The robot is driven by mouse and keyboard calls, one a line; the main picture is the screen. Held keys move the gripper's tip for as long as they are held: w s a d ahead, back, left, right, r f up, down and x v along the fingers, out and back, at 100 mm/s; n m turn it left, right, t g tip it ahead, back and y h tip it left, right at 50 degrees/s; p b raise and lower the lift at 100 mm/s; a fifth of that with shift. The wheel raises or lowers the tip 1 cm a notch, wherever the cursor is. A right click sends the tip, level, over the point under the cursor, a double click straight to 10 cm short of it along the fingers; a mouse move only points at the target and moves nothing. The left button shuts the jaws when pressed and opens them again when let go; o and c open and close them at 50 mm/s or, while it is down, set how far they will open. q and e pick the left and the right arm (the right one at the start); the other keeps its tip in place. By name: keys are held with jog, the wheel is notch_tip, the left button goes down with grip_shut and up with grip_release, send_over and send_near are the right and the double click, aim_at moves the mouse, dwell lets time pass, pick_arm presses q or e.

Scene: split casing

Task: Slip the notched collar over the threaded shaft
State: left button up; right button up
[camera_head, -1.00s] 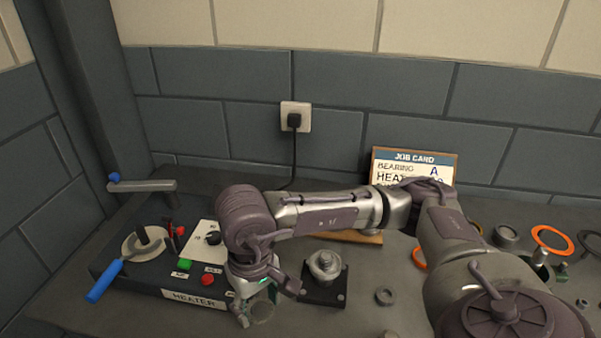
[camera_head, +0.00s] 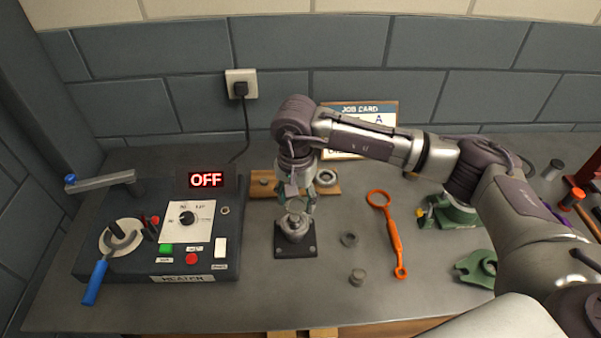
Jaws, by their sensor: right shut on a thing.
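My right gripper (camera_head: 298,203) points down just above the grey shaft fixture (camera_head: 293,229), which stands upright on a black square base plate (camera_head: 281,251). The gripper is shut on a small grey ring-like part, seemingly the notched collar (camera_head: 295,207), right over the top of the fixture. The fingers partly hide the collar, and its notch cannot be made out. I cannot tell whether the collar touches the shaft or is around its tip. The shaft's thread is too small to see clearly. My left gripper is not in view.
The heater box (camera_head: 150,262), reading OFF, stands left. A wooden block with rings (camera_head: 328,187) lies behind the fixture. The front bench is mostly clear.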

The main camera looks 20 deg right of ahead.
aim_at(294, 217)
jog(key=shift+w+a+r+m, duration=0.2)
jog(key=shift+w+r+m, duration=0.1)
jog(key=shift+w, duration=0.2)
jog(key=shift+f, duration=0.25)
jog(key=shift+f+b, duration=0.4)
jog(key=shift+f, duration=0.3)
notch_tip(294, 217, down, 3)
jog(key=shift+r+b, duration=0.1)
jog(key=shift+b, duration=0.45)
jog(key=shift+f, duration=0.5)
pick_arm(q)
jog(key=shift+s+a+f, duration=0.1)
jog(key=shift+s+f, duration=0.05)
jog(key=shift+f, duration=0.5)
pick_arm(e)
jog(key=shift+d, duration=0.1)
pick_arm(q)
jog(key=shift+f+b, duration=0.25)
jog(key=shift+b, duration=0.1)
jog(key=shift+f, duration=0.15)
